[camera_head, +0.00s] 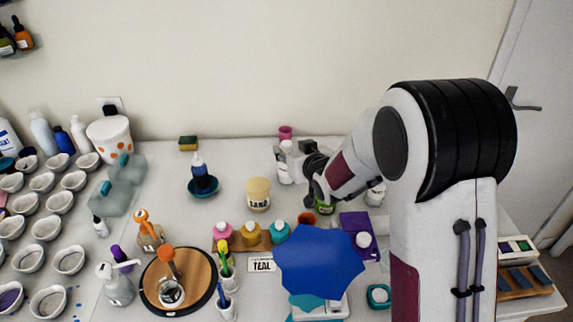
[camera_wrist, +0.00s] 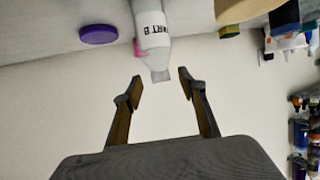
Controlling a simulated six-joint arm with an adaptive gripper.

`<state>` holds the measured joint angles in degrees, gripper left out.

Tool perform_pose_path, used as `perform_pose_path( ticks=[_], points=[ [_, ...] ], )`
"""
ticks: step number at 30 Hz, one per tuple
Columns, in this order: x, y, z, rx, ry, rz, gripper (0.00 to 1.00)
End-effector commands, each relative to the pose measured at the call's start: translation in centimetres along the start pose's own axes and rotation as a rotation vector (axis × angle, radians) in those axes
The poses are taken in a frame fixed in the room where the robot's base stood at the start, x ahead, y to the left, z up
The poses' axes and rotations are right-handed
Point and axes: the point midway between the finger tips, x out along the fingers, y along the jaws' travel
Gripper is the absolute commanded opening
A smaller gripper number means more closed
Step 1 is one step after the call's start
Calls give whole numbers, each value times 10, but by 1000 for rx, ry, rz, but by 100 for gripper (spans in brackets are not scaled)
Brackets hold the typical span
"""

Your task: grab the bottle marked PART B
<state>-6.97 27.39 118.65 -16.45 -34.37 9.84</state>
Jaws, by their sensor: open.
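A purple disc (camera_wrist: 98,34) is beside the bottle in the wrist view. Small colored bottles (camera_head: 250,234) and a blue umbrella-like shape (camera_head: 318,262) are nearer the front.

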Motion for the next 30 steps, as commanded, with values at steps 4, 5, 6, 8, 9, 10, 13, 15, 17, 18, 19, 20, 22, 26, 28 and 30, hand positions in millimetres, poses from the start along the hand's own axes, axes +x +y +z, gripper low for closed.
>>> perform_pose_path(
  ticks=[4,5,6,8,9,10,13,15,17,18,19,20,22,26,28,30],
  points=[
    [16,-1,-2,0,-2,-1,41],
    [18,-1,-2,0,-1,-1,41],
    [22,-1,-2,0,-1,0,41],
    [27,-1,-2,0,-2,0,41],
    [29,-1,-2,0,-1,0,41],
    [31,-1,-2,0,-1,0,41],
    [34,-1,-2,0,-1,0,41],
    [35,-1,-2,0,-1,0,41],
    [35,-1,-2,0,-1,0,41],
    [35,-1,-2,0,-1,0,41],
    [35,0,-2,0,-1,0,41],
    [35,0,-2,0,-1,0,41],
    [35,0,-2,0,-1,0,41],
    [35,0,-2,0,-1,0,41],
    [35,0,-2,0,-1,0,41],
    [35,0,-2,0,-1,0,33]
  ],
)
